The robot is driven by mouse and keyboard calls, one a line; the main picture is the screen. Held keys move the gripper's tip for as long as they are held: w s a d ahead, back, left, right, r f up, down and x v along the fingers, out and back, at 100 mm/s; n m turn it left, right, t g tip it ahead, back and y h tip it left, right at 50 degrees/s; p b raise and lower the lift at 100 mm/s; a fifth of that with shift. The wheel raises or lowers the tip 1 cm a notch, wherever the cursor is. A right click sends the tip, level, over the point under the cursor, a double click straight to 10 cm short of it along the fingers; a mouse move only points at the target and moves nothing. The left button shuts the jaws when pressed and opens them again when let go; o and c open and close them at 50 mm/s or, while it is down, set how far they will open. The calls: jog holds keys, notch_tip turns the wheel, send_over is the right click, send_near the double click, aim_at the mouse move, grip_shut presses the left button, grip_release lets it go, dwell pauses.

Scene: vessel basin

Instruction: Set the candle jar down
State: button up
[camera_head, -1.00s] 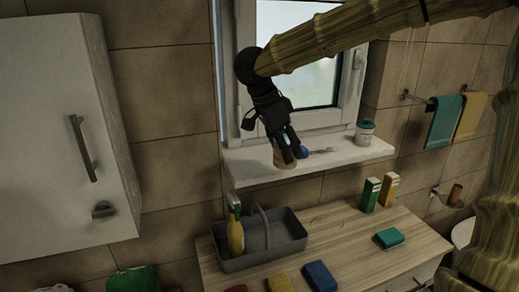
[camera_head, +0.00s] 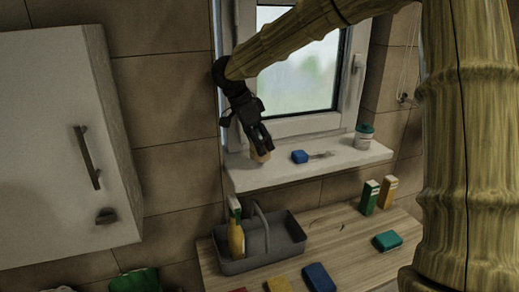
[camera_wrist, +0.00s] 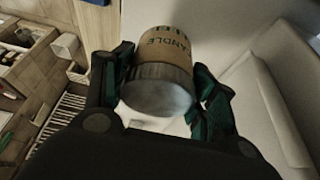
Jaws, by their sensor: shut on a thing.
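The candle jar (camera_wrist: 165,50) is tan with a grey metal-looking end and the word CANDLE on its side. It sits between the fingers of my gripper (camera_wrist: 165,90), which is shut on it. In the head view my gripper (camera_head: 262,148) points down at the left part of the white windowsill (camera_head: 310,166). The jar (camera_head: 261,156) shows below the fingertips there, partly hidden by them. It is at or just above the sill; I cannot tell whether it touches.
A blue block (camera_head: 299,157) and a small brush-like item (camera_head: 321,155) lie on the sill right of the jar. A white jar with a teal lid (camera_head: 364,137) stands at the sill's right end. A grey caddy (camera_head: 262,243) with a yellow bottle (camera_head: 236,238) stands on the counter below.

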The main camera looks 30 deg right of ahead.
jog(key=shift+w+f, duration=0.1)
jog(key=shift+w, duration=0.15)
jog(key=shift+f+p, duration=0.7)
jog(key=shift+f, duration=0.9)
jog(key=shift+f, duration=0.15)
jog(key=o, duration=1.1)
jog(key=b+v, duration=0.2)
jog(key=v, duration=1)
jog(key=shift+a, duration=0.15)
